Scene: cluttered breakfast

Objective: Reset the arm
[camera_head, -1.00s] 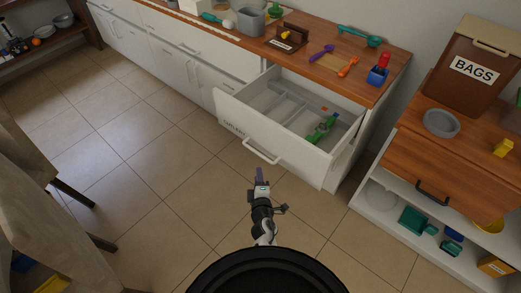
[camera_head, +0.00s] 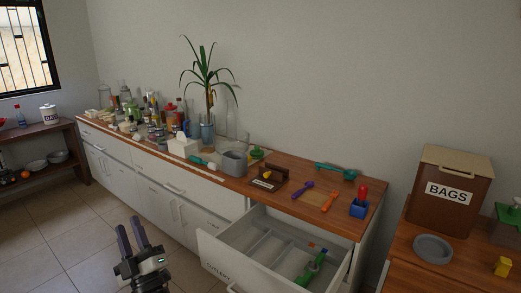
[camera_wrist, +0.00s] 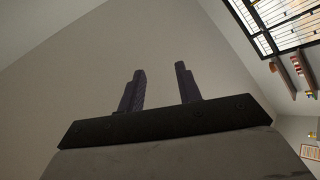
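My gripper (camera_head: 133,238) is at the lower left of the head view, raised with its two dark fingers pointing up. It stands in front of the white cabinets and to the left of the open drawer. In the wrist view, my gripper (camera_wrist: 160,88) has its fingers apart with nothing between them.
An open cutlery drawer (camera_head: 225,246) juts out from the counter, with green items (camera_head: 312,268) inside. The counter (camera_head: 290,206) holds utensils, bottles and a plant (camera_head: 207,75). A side cabinet at right bears a BAGS box (camera_head: 447,195). Floor (camera_head: 45,235) is clear at left.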

